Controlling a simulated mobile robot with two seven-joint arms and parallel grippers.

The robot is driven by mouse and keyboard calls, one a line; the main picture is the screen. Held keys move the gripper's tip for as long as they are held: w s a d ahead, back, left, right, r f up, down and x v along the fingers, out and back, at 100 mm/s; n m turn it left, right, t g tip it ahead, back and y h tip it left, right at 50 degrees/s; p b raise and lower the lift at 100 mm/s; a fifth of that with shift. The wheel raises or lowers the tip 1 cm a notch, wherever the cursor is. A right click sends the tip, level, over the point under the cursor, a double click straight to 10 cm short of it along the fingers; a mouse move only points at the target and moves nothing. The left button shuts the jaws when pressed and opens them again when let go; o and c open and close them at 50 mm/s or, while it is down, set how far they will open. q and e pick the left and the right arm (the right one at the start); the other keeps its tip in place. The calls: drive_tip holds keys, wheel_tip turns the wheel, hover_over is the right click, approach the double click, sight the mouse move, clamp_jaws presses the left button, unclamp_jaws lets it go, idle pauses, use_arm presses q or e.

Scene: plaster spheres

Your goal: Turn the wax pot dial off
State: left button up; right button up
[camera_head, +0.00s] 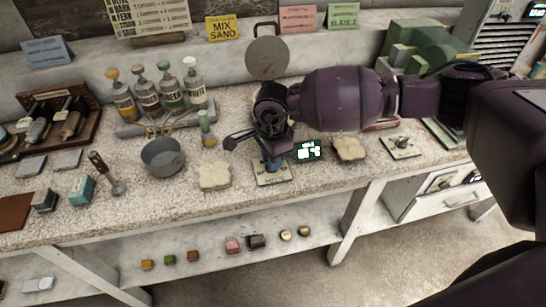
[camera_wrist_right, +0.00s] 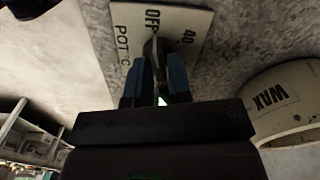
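The dial plate (camera_head: 270,181) is a pale panel lying on the bench below my right gripper (camera_head: 272,164). In the wrist view the plate (camera_wrist_right: 181,22) shows "OFF", "40" and "POT °C". A dark dial knob (camera_wrist_right: 155,47) stands on it. My right gripper (camera_wrist_right: 155,72) has its blue-padded fingers on either side of the knob, close against it; I cannot tell whether they grip it. The wax pot (camera_wrist_right: 285,98), a pale round vessel marked "WAX", stands beside the plate. The pot is mostly hidden by my arm in the head view. My left gripper is not in view.
A small lit display (camera_head: 309,151) stands right of the plate. Pale slabs (camera_head: 215,177) and (camera_head: 349,149) lie on either side. A grey pan (camera_head: 162,157) and several bottles (camera_head: 160,90) stand left. Another dial plate (camera_head: 402,147) lies to the right. The bench front edge is near.

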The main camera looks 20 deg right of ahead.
drive_tip(key=shift+o, duration=1.4)
wheel_tip(320, 180, up, 11)
drive_tip(key=shift+p, duration=0.4)
drive_tip(key=shift+f, duration=0.2)
